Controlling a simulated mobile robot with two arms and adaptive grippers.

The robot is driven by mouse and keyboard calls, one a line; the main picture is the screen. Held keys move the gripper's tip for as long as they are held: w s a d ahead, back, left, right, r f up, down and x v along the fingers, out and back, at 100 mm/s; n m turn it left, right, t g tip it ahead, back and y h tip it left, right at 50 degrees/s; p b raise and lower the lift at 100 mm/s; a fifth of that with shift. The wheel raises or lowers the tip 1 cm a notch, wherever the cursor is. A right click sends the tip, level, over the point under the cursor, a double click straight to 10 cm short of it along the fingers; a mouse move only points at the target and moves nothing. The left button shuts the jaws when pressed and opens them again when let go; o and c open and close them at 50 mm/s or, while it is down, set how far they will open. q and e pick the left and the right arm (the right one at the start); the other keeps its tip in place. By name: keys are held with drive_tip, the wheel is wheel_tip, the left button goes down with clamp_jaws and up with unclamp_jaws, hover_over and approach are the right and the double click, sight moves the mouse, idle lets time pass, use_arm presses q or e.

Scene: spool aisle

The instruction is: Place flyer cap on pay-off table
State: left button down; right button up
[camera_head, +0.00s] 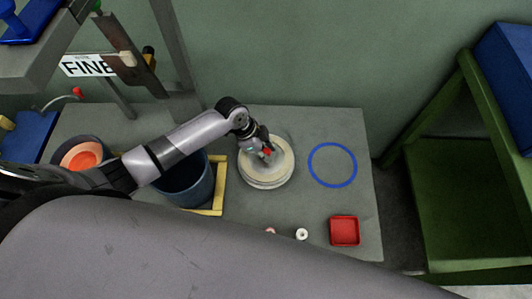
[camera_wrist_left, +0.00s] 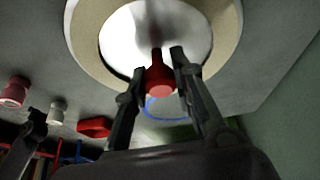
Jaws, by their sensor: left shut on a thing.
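My left gripper (camera_head: 266,153) is over the middle of a pale round spool-like piece (camera_head: 279,168) on the grey table (camera_head: 310,228). In the left wrist view my left gripper (camera_wrist_left: 160,88) is shut on a red knob (camera_wrist_left: 158,76), which I take to be the flyer cap's. The knob stands against the white centre of the round piece (camera_wrist_left: 85,30). I cannot tell whether the cap is separate from that piece or lifted off it. A blue ring (camera_head: 313,180) is marked on the table to the right. My right gripper is not in view.
A red tray (camera_head: 344,231) and a small white spool (camera_head: 302,234) are near the front edge. A blue bin (camera_head: 190,185) by a yellow frame (camera_head: 219,190) stands left of the round piece. A green rack (camera_head: 470,200) stands right, past the table edge. The blue ring is empty.

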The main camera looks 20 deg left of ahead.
use_arm(q)
drive_tip(key=shift+f, duration=0.65)
drive_tip(key=shift+f, duration=0.2)
drive_tip(key=c, duration=1.4)
unclamp_jaws()
drive_tip(key=shift+o, duration=0.2)
drive_tip(key=shift+r, duration=0.3)
drive_tip(key=p+v, duration=0.1)
drive_tip(key=v, duration=1)
drive_tip(key=shift+a+r, duration=0.25)
drive_tip(key=shift+r, duration=0.1)
